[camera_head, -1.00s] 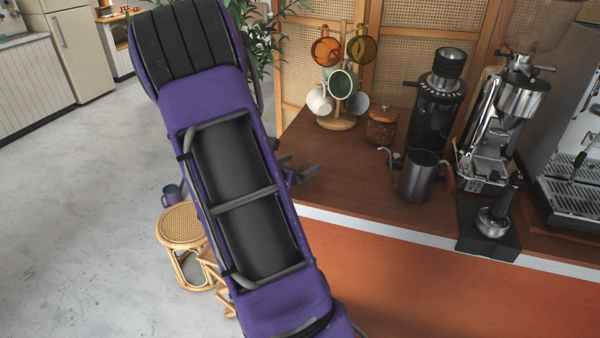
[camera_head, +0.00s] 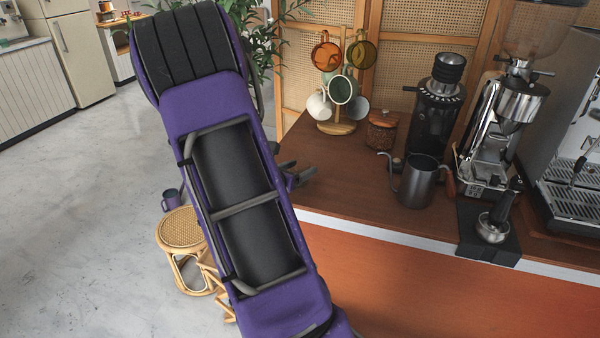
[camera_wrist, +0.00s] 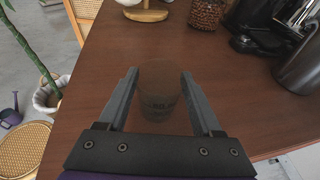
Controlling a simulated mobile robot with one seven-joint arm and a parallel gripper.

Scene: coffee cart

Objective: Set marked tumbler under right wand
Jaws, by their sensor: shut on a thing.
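A see-through, dark-tinted tumbler (camera_wrist: 158,88) with dark markings on its side is between the two fingers of my gripper (camera_wrist: 158,80) in the wrist view. My gripper is shut on it, over the brown counter. In the head view the gripper (camera_head: 300,173) shows beside my purple arm at the counter's left part, and I cannot make out the tumbler there. The espresso machine (camera_head: 592,145) stands at the right edge, cut off by the frame. A dark wand-like part (camera_head: 579,170) hangs at its front; I cannot tell which wand it is.
On the counter (camera_head: 345,185) are a mug tree (camera_head: 337,127), a lidded jar (camera_head: 382,130), a black grinder (camera_head: 437,115), a gooseneck kettle (camera_head: 418,182), a lever machine (camera_head: 500,130) and a tamper on a black mat (camera_head: 490,243). A rattan stool (camera_head: 180,229) stands left.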

